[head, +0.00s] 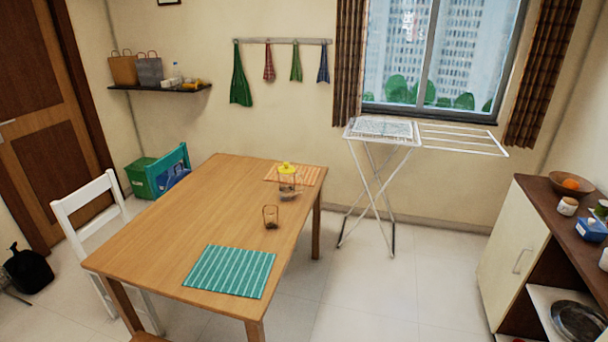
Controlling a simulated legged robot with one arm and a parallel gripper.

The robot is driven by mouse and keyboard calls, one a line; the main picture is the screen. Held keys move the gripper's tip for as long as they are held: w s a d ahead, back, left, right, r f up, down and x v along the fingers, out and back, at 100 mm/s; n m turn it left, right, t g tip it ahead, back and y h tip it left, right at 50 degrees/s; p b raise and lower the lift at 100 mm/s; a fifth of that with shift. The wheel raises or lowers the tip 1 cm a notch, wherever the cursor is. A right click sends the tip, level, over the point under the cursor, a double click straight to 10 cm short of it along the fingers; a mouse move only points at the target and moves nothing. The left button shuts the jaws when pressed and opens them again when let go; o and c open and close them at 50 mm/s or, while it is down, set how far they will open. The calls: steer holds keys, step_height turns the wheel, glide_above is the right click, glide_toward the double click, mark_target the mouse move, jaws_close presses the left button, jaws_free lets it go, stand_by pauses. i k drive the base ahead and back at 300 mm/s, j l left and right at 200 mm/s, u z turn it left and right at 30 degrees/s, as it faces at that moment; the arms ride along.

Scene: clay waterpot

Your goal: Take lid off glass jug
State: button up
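A glass jug (288,187) stands upright toward the far right end of the wooden table (180,220). A yellow lid (286,168) sits on top of it. The jug is at or beside an orange striped placemat (308,175). A small dark-framed glass holder (271,217) stands in front of the jug, apart from it. My gripper is not in view, and no part of my arm shows.
A green striped placemat (230,271) lies at the table's near end. A white chair (95,225) stands at the left. A drying rack (375,185) stands behind right, and a cabinet (520,240) at the right. Floor between table and cabinet is clear.

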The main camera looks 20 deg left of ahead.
mark_target(286, 169)
steer(key=u, duration=0.3)
steer(key=i+l+u, duration=0.15)
steer(key=i+u, duration=0.25)
steer(key=i, duration=0.15)
steer(key=i+l+u, duration=0.4)
steer(key=i+l, duration=0.4)
steer(key=i, duration=0.2)
steer(key=i+l+u, duration=0.1)
steer(key=i+l, duration=0.35)
steer(key=i, duration=0.15)
steer(key=i+l, duration=0.45)
steer(key=i, duration=0.15)
steer(key=j+u, duration=0.05)
